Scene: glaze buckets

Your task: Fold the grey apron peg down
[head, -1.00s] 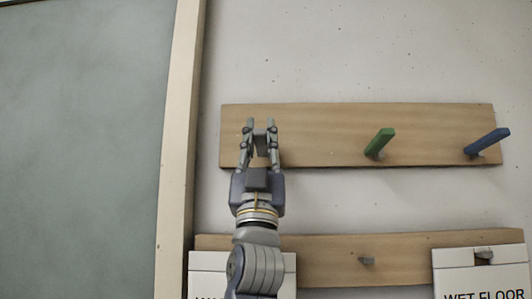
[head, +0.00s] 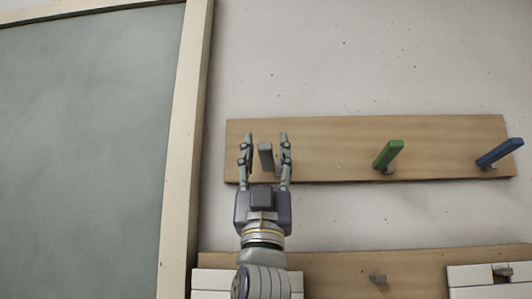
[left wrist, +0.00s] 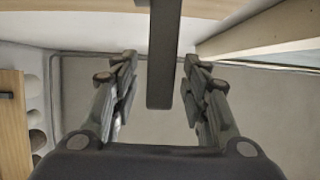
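The grey peg (head: 265,156) is on the upper wooden board (head: 325,150), at its left end, and points up and outward like its neighbours. My left gripper (head: 266,138) is in front of it, fingers pointing up and spread, one on each side of the peg. In the left wrist view the peg (left wrist: 163,65) is a dark bar coming down between the open fingers (left wrist: 158,65), with a gap on both sides. The peg's base is partly hidden by the gripper. My right gripper is in neither view.
A green peg (head: 388,155) and a blue peg (head: 499,153) stick out from the same board to the right. A lower board (head: 340,270) has a small grey hook (head: 377,279) and white signs. A framed grey-green panel (head: 85,140) is on the left.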

